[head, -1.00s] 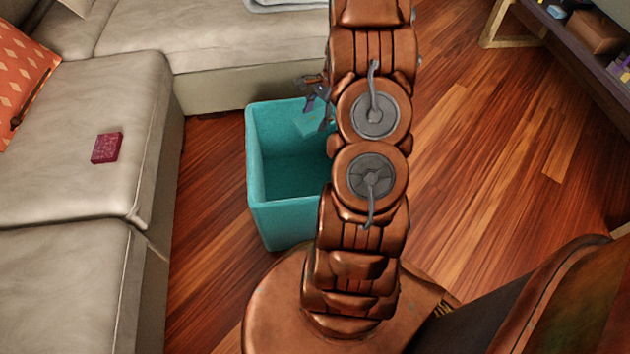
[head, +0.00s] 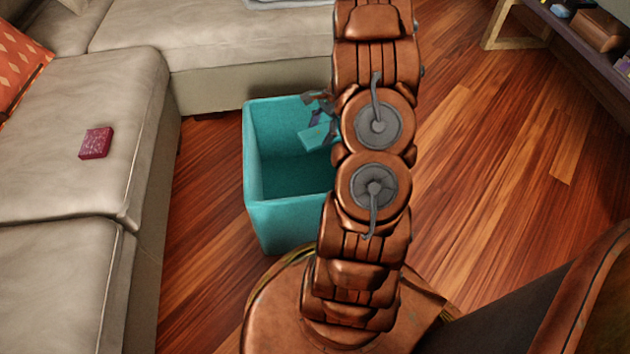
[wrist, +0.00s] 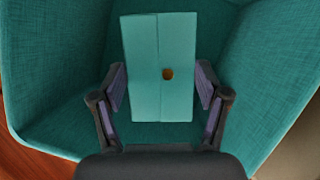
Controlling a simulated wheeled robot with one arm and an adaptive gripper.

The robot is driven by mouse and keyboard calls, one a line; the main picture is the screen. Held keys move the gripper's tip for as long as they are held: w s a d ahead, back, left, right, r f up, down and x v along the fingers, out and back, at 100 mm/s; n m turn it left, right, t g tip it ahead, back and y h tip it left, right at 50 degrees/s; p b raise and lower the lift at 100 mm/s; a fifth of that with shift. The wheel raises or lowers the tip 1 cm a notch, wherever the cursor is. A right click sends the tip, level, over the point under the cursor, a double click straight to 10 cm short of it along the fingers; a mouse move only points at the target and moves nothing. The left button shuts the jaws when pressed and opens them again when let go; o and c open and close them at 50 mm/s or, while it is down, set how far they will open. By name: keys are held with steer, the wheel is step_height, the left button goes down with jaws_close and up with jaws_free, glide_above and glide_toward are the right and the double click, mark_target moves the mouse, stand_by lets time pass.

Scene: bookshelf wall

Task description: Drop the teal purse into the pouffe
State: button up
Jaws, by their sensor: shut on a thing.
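The teal pouffe (head: 285,226) is an open-topped, box-like container on the wooden floor, partly hidden behind my arm. The teal purse (wrist: 143,60) is a flat rectangle with a seam and a small orange-brown clasp. My gripper (wrist: 162,88) is shut on the purse, one finger on each side. In the wrist view, the pouffe's fabric walls surround the purse. In the head view, the purse (head: 312,137) hangs below my gripper (head: 320,116) within the pouffe's opening, near its far right part. Whether it touches a wall or the bottom cannot be told.
A beige sofa (head: 75,180) lies along the left and back, with a small dark red box (head: 96,143) and an orange cushion (head: 20,70) on it. A dark shelf (head: 580,42) stands at upper right. The wooden floor (head: 480,150) on the right is clear.

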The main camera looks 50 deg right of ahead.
steer(key=o, duration=1.2)
steer(key=v, duration=1.2)
steer(key=shift+s, duration=0.1)
